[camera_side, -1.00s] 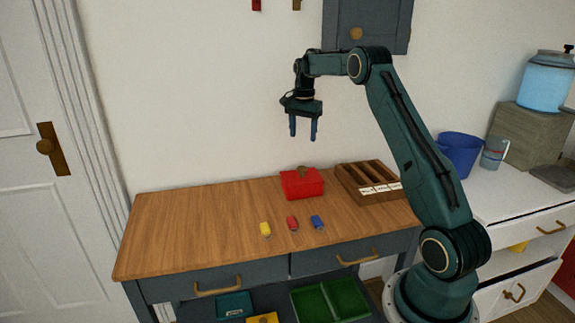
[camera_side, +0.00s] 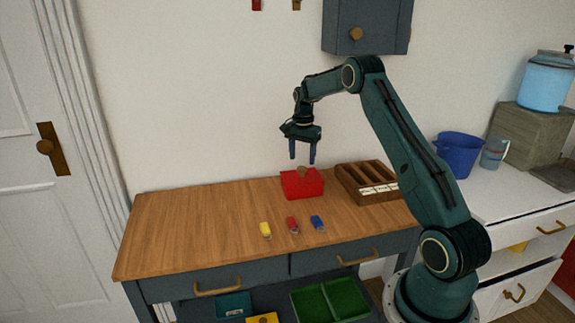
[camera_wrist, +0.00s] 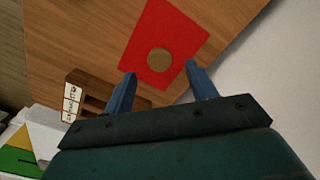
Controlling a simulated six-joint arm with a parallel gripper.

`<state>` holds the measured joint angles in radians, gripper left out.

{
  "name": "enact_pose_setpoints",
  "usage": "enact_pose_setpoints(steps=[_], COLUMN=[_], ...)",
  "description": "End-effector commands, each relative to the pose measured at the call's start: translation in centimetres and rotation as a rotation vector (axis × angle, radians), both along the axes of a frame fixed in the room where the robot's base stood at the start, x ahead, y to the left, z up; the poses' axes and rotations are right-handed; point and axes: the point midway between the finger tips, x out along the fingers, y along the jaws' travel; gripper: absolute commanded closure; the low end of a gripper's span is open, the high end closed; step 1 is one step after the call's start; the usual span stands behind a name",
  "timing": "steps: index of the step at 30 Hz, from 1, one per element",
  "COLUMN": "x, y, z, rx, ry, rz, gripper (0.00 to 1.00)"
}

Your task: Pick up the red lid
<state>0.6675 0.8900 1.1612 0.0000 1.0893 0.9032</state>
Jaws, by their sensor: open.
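The red lid (camera_side: 301,183) is on a red box on the wooden table, near the wall, with a round brown knob (camera_side: 302,171) on top. In the wrist view the lid (camera_wrist: 163,28) is a red rectangle with its knob (camera_wrist: 159,60) in the middle, lying ahead of and between the finger directions. My gripper (camera_side: 303,160) is open and empty, pointing down just above the knob. In the wrist view its two blue fingers (camera_wrist: 161,80) are spread apart, and the knob appears between and beyond their tips. The box under the lid is mostly hidden in the wrist view.
A wooden compartment tray (camera_side: 376,198) with labels stands right of the box. Yellow (camera_side: 265,229), red (camera_side: 292,223) and blue (camera_side: 317,222) small items lie in front. The table's left side is clear. The wall is close behind the box.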

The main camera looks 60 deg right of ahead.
Motion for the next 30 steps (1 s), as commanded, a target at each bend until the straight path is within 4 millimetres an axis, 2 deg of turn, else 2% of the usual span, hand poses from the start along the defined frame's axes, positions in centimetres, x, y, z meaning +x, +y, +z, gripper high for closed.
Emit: enact_pose_setpoints(steps=[13, 30], x=[-0.1, -0.1], y=[0.1, 0.0], z=[-4.5, -5.0], rx=[0.001, 0.000], ry=[0.002, 0.001], rz=[0.000, 0.000], gripper=[0.43, 0.43])
